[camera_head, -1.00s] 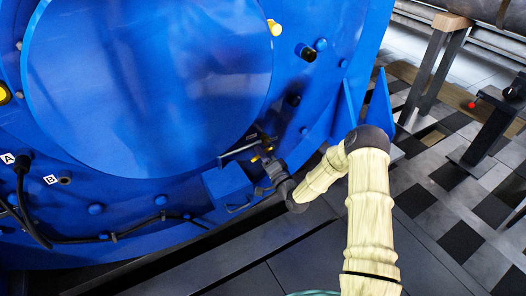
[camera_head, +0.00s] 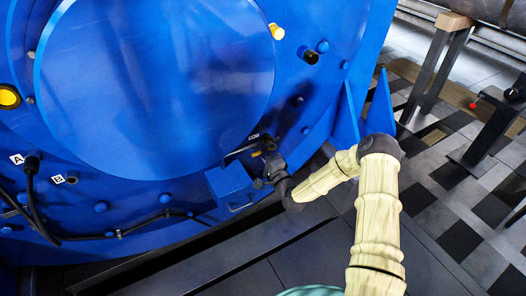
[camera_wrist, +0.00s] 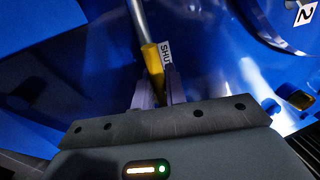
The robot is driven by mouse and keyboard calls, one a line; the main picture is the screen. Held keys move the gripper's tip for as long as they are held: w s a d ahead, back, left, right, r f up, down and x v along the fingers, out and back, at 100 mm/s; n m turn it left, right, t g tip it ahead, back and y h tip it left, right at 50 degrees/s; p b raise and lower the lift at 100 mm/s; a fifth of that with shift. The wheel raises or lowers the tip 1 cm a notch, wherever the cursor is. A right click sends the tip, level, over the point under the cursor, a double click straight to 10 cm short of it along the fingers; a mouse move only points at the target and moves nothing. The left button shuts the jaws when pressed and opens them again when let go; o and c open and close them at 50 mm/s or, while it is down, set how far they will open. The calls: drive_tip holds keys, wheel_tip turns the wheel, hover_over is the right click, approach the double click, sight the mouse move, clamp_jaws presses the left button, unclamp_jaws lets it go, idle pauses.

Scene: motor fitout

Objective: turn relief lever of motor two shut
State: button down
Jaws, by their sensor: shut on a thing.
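The relief lever (camera_wrist: 153,62) shows in the wrist view as a metal rod with a yellow end. My gripper (camera_wrist: 157,82) is shut on that yellow end, one finger on each side. A white label (camera_wrist: 165,54) reading "SHU", its last part hidden, sits right beside the yellow end. A plate marked 2 (camera_wrist: 305,14) is at the top right. In the head view my gripper (camera_head: 266,164) is at the lower right of the big blue motor (camera_head: 150,80), and the lever is mostly hidden there.
A blue box-like bracket (camera_head: 229,180) juts out just left of my gripper. Black cables with labels A (camera_head: 17,159) and B (camera_head: 57,179) run along the motor's lower left. A stand with a red knob (camera_head: 473,106) is at the right. Tiled floor lies right of my arm.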

drive_tip(key=c, duration=1.5)
unclamp_jaws()
drive_tip(key=shift+s, duration=0.1)
drive_tip(key=p+v, duration=0.3)
drive_tip(key=v, duration=1.4)
drive_tip(key=shift+s+d+f, duration=0.1)
drive_tip(key=shift+f, duration=0.05)
